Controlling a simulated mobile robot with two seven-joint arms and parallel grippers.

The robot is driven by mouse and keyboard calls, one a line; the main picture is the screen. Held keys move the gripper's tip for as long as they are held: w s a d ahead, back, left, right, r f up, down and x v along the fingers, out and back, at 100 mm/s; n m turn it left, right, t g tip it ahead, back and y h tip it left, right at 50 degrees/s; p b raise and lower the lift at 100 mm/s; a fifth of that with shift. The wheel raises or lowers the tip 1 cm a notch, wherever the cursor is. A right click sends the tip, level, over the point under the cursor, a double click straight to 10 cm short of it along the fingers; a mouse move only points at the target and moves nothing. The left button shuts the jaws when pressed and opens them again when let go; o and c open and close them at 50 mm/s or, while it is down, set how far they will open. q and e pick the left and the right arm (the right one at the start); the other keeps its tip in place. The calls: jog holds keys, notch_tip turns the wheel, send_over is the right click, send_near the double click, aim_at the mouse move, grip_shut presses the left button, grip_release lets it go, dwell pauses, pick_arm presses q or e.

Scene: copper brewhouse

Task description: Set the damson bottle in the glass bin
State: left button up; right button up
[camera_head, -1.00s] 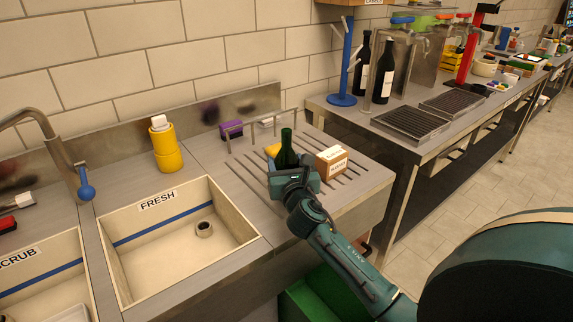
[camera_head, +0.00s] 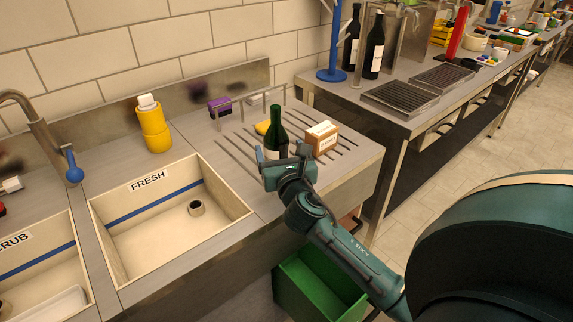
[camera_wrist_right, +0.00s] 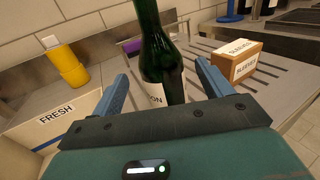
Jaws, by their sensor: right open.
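A dark green bottle (camera_head: 278,130) stands upright on the ribbed drainboard right of the FRESH basin. In the right wrist view the bottle (camera_wrist_right: 160,55) has a white label of which only "ON" is readable. My right gripper (camera_head: 281,156) is open at the near side of the bottle. In the wrist view its blue fingers point towards the bottle, one on each side, with gaps visible. A green open-topped bin (camera_head: 308,287) stands on the floor below the counter's front edge, partly behind my right arm; no label on it shows. My left gripper is not in view.
A labelled cardboard box (camera_head: 322,140) stands close right of the bottle. A yellow item (camera_head: 263,127) lies behind it, near a metal rail and a purple block (camera_head: 220,107). A yellow container (camera_head: 154,127) stands behind the FRESH basin (camera_head: 170,230). Dark bottles (camera_head: 374,48) stand on the far counter.

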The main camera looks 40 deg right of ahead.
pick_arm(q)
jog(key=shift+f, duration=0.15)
pick_arm(e)
jog(key=v, duration=0.7)
jog(key=s+a+f+m+g+y, duration=0.2)
jog(key=s+f+m+g, duration=0.65)
jog(key=m, duration=0.75)
jog(key=s+a+f+m+g+y, duration=0.2)
jog(key=s+a+f+m, duration=0.15)
jog(key=s+m, duration=0.35)
jog(key=s+a+f+m+g+y, duration=0.3)
jog(key=s+a+m, duration=0.2)
jog(key=s+m, duration=0.2)
pick_arm(q)
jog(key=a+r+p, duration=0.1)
jog(key=p, duration=0.1)
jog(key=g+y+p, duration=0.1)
jog(key=p, duration=0.2)
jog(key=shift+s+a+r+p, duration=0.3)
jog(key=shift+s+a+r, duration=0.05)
pick_arm(e)
jog(key=w+a+f+n+t+y, duration=0.1)
jog(key=w+a+t+y, duration=0.1)
jog(key=w+a+t, duration=0.4)
jog(key=shift+t+y, duration=0.4)
jog(key=shift+t, duration=0.35)
